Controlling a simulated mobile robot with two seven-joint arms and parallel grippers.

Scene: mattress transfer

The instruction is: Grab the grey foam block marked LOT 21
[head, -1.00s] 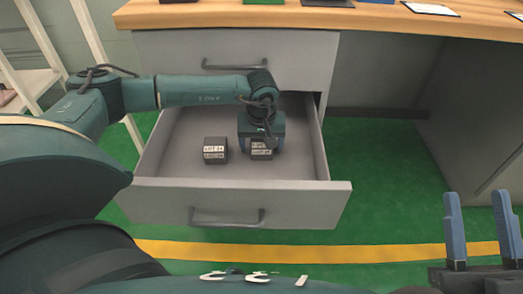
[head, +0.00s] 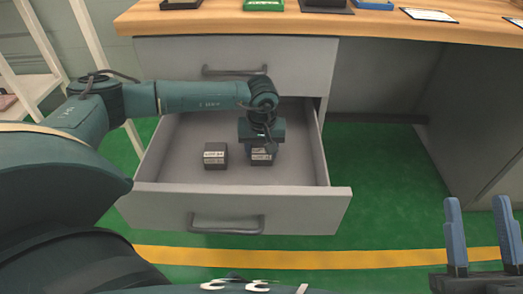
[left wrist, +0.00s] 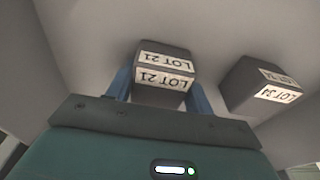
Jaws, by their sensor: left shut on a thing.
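The grey foam block marked LOT 21 (left wrist: 165,72) sits between the blue fingers of my left gripper in the left wrist view. In the head view this block (head: 261,158) shows under the gripper, inside the open drawer (head: 180,168), and is partly hidden by it. My left gripper (head: 262,150) points down and is shut on the block. I cannot tell whether the block still touches the drawer floor. My right gripper (head: 480,235) is at the lower right of the head view, its fingers wide apart and empty.
Another dark block (head: 215,156), marked LOT 34 in the left wrist view (left wrist: 262,88), lies in the drawer to the left of the held one. The drawer front (head: 240,212) and side walls stand around them. A wooden desktop (head: 390,28) with several items is above.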

